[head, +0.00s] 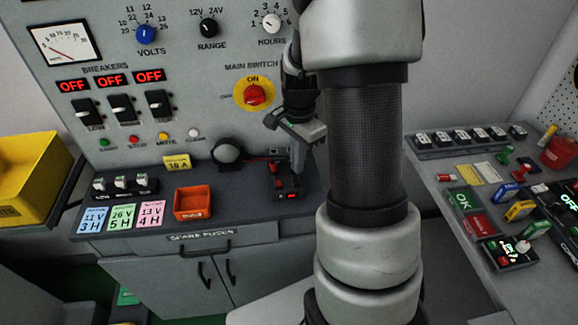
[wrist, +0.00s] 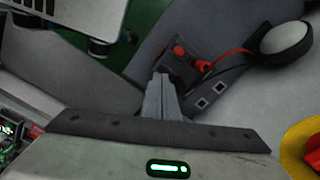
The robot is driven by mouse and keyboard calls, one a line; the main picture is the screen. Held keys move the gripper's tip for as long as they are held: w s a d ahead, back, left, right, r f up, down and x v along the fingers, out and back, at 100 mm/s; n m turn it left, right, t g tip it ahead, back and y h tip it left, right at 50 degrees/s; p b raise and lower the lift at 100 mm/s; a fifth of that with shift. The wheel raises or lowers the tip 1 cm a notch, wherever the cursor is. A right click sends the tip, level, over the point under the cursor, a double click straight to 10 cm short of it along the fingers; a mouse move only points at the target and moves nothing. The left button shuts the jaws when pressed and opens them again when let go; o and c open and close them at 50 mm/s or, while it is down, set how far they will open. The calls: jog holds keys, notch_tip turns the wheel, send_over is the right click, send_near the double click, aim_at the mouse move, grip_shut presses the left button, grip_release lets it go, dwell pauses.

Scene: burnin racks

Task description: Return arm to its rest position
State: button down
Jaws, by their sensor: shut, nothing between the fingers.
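My gripper (head: 298,172) is in front of the control panel, pointing down close to a small black block with red terminals (head: 284,182) on the bench. In the wrist view my gripper (wrist: 161,76) has its fingers together with nothing between them. The black block with red plugs and a red cable (wrist: 181,62) lies just beyond the fingertips there. I cannot tell whether the fingers touch it. My arm crosses the middle of the head view and hides part of the panel and bench.
The panel carries a red main switch (head: 256,95), breakers (head: 121,108) and knobs. An orange bin (head: 193,203) and a round dark-and-white button (head: 228,151) are left of the gripper. A yellow bin (head: 32,175) stands far left. The right bench (head: 447,160) holds several small modules.

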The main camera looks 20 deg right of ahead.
jog(key=s+a+r+n+t+p, duration=0.1)
jog(key=s+a+r+n, duration=0.3)
jog(key=r, duration=0.4)
jog(key=s+a+r+n+t+p, duration=0.1)
jog(key=s+a+r+n+t, duration=0.1)
jog(key=s+a+r+n, duration=0.2)
jog(key=s+a+r+n+t+p, duration=0.2)
jog(key=s+a+r+n, duration=0.2)
jog(key=r, duration=0.9)
jog(key=s+n, duration=0.3)
jog(key=s, duration=0.1)
jog(key=shift+s+a+t, duration=0.25)
jog(key=shift+s+t, duration=0.05)
